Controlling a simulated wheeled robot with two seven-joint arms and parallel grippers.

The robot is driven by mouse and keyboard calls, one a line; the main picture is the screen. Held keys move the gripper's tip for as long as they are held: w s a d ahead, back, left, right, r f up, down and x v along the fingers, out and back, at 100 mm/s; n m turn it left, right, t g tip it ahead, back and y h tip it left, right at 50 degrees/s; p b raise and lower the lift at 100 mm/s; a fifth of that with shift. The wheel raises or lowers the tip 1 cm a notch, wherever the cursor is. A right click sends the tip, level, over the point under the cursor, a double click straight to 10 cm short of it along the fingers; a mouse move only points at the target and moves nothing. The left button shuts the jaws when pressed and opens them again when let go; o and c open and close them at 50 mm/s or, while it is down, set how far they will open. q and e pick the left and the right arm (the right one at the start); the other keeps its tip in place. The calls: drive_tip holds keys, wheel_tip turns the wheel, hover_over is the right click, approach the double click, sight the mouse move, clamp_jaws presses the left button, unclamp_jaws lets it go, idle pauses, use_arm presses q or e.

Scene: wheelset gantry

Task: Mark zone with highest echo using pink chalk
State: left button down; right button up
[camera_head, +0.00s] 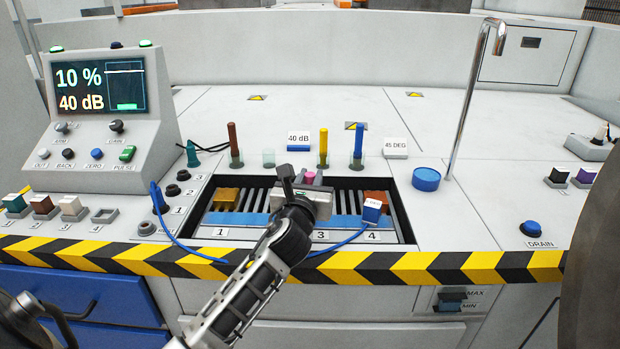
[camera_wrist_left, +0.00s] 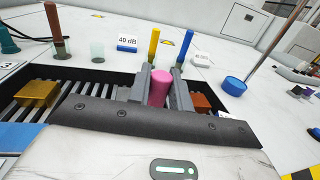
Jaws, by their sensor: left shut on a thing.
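My left gripper (camera_head: 309,180) is shut on the pink chalk (camera_wrist_left: 160,88), held upright above the middle of the slatted test bed (camera_head: 240,240). The pink top also shows in the head view (camera_head: 309,176). The bed has zone labels 1, 3 and 4; label 2 is hidden by my arm. A gold block (camera_head: 227,196) lies in zone 1 and an orange-brown block (camera_head: 376,197) near zone 4. A white-and-blue probe (camera_head: 372,211) on a blue cable stands in zone 4. The screen (camera_head: 98,86) reads 10 % and 40 dB. My right gripper is not in view.
Behind the bed stand brown (camera_head: 234,140), yellow (camera_head: 323,144) and blue (camera_head: 358,142) chalks and an empty clear holder (camera_head: 268,158). Signs read 40 dB (camera_head: 298,138) and 45 DEG (camera_head: 396,146). A bent metal post (camera_head: 468,100) rises at right beside a blue round cap (camera_head: 426,179).

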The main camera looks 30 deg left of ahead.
use_arm(q)
drive_tip(key=shift+f, duration=0.4)
drive_tip(key=shift+d, duration=0.1)
idle(0.3)
drive_tip(key=shift+w+d+r, duration=0.1)
drive_tip(key=shift+w+d, duration=0.15)
drive_tip(key=shift+d, duration=0.05)
drive_tip(key=shift+w+d, duration=0.15)
drive_tip(key=shift+d, duration=0.05)
drive_tip(key=shift+w+d+p, duration=0.3)
drive_tip(key=shift+w+d, duration=0.1)
drive_tip(key=shift+d, duration=0.3)
drive_tip(key=shift+w+d, duration=0.1)
drive_tip(key=shift+d, duration=0.05)
drive_tip(key=shift+w+d, duration=0.15)
drive_tip(key=shift+d, duration=0.1)
